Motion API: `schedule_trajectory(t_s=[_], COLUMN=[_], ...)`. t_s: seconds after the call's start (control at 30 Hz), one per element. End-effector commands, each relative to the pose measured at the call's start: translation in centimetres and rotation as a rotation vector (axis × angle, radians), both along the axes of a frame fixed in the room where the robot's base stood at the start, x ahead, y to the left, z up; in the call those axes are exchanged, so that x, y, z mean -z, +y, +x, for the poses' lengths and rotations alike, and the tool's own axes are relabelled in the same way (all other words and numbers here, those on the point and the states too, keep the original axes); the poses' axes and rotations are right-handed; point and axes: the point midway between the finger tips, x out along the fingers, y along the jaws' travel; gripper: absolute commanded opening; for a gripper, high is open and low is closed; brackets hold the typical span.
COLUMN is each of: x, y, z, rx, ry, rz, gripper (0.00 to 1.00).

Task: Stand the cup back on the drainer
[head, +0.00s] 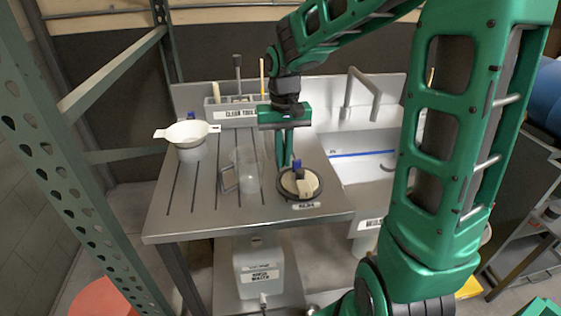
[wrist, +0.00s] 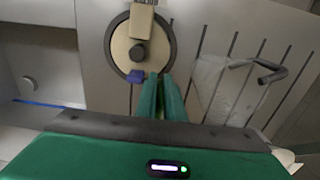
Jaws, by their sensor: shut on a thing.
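The clear cup (head: 248,172) is over the slotted drainer (head: 214,206), its handle to the left. In the wrist view the cup (wrist: 208,85) shows just right of the fingers, with a dark handle. Its see-through outline is faint, so I cannot tell whether its base touches the drainer. My gripper (head: 284,162) points down at the cup's right side, between it and a round dark-rimmed disc.
The disc (head: 281,193) carries a beige block and a blue part close beside the fingers. A white bowl-like vessel (head: 188,133) stands at the drainer's left. A tool rack (head: 230,112) and a tap (head: 362,90) are behind. The drainer's front left is clear.

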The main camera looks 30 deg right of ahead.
Motion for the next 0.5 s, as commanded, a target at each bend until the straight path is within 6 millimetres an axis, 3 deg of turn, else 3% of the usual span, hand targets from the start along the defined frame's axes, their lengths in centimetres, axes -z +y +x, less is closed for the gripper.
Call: schedule_trajectory(t_s=[0.1, 0.47, 0.5], x=[1.5, 1.8, 1.8], y=[0.0, 0.0, 0.0], z=[-0.1, 0.0, 0.0], rx=[-0.001, 0.0, 0.0], ry=[0.003, 0.001, 0.001], rz=[0.001, 0.0, 0.0], gripper=[0.0, 0.0, 0.16])
